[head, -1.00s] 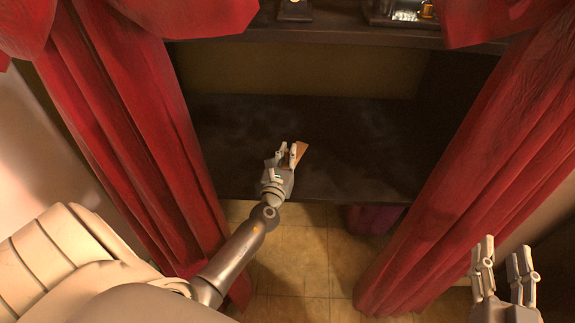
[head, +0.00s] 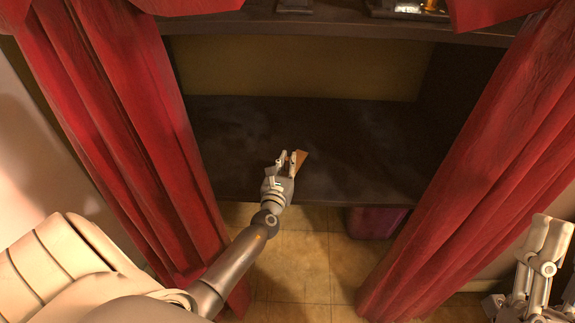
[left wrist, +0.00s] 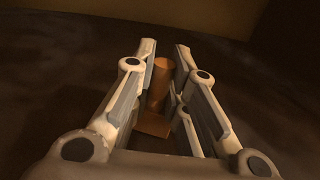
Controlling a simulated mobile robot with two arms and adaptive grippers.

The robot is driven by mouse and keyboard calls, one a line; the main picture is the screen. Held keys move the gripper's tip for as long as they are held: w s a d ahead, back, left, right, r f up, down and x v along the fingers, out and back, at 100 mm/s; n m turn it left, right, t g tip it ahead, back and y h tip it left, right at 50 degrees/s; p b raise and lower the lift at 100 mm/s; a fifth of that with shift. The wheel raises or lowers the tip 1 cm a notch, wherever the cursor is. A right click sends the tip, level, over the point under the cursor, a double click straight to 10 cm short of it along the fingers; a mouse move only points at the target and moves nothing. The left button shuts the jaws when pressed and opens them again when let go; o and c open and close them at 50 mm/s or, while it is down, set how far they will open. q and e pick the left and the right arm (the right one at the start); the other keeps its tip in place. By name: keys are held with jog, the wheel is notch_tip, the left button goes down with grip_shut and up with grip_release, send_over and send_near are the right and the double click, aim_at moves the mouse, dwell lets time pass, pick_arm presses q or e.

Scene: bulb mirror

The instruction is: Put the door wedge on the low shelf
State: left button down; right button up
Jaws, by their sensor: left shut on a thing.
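The door wedge (head: 301,158) is a small orange-brown piece between the fingers of my left gripper (head: 292,158). The left wrist view shows the wedge (left wrist: 160,84) between the two finger pairs, and my left gripper (left wrist: 163,60) is shut on it. The low shelf (head: 355,135) is a wide dark board between the curtains. The gripper and wedge are over its front part in the head view; whether the wedge touches the board I cannot tell. My right gripper (head: 543,245) is at the lower right, away from the shelf, seen edge-on.
Red curtains hang at the left (head: 115,120) and right (head: 465,150) of the shelf. An upper shelf (head: 330,26) with small objects runs above it. A dark reddish box (head: 372,223) stands on the tiled floor (head: 300,255) below. Much of the low shelf is bare.

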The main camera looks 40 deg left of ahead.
jog(key=shift+s+r, duration=0.15)
jog(key=shift+s, duration=0.05)
